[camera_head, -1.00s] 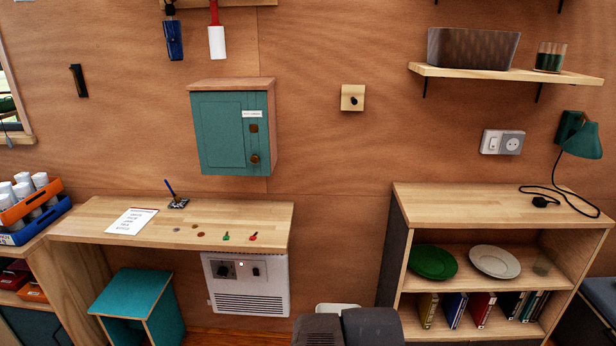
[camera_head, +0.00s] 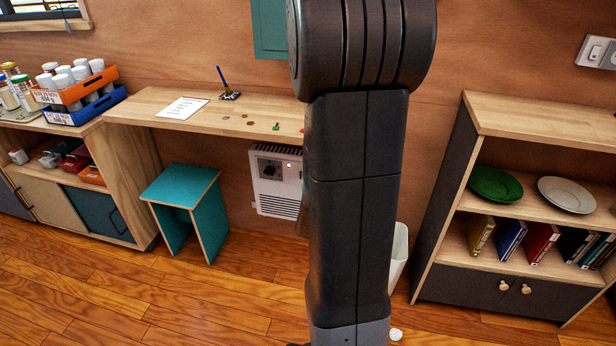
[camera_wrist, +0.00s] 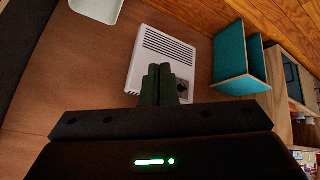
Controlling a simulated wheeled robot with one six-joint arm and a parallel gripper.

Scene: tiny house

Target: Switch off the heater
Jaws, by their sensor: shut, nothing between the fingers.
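The white heater (camera_head: 275,205) hangs on the wall under the desk in the head view, its right part hidden behind my arm. Its dark knob (camera_head: 268,168) shows, with a small light beside it. The rocker switch is hidden from me now. In the wrist view the heater (camera_wrist: 168,45) appears turned over, with its vent slots and knob (camera_wrist: 183,86) visible. My gripper (camera_wrist: 158,70) is shut and empty, its fingertips overlapping the heater's panel in that view. I cannot tell whether they touch it. The gripper is hidden in the head view.
The wooden desk (camera_head: 150,108) overhangs the heater. A teal stool (camera_head: 185,190) stands left of it. A white bin (camera_head: 399,255) and a shelf unit (camera_head: 440,200) are to the right. Wooden floor (camera_head: 230,290) is open in front.

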